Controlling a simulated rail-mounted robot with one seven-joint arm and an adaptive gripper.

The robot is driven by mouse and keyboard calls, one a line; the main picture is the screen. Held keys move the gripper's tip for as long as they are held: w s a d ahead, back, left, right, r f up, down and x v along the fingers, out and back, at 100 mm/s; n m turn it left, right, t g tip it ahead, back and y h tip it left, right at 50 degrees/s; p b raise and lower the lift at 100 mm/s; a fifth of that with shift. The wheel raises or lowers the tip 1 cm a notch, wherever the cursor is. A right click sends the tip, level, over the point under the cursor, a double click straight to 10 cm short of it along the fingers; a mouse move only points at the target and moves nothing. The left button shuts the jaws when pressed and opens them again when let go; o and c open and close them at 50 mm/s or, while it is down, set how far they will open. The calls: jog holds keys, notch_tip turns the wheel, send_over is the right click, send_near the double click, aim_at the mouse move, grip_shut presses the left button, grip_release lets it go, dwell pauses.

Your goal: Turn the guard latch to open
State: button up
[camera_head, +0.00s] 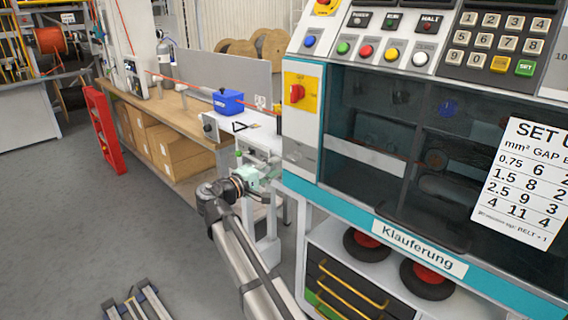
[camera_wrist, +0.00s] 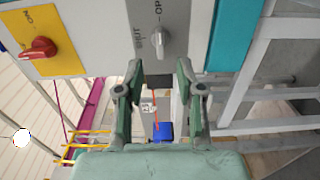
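The guard latch (camera_wrist: 160,40) is a small grey knob on a light grey panel, near the top of the wrist view. The lettering SHUT is left of it, and partly visible lettering starting OP is above it. I cannot tell surely which word the knob points to. My gripper (camera_wrist: 159,72) is open, with its two green fingers spread below the latch in the picture and nothing between them. The knob lies ahead of the gap, apart from the fingers. In the head view my gripper (camera_head: 262,178) is beside the machine's left end; the latch is not visible there.
A red switch on a yellow plate (camera_head: 297,93) is on the machine's front; it also shows in the wrist view (camera_wrist: 40,48). A blue box (camera_head: 228,101) and red cable lie beyond. The workbench (camera_head: 175,105) is behind; open floor (camera_head: 60,220) is at left.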

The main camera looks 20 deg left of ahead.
jog(key=v, duration=0.3)
jog(key=shift+s+a, duration=0.1)
jog(key=shift+s, duration=0.2)
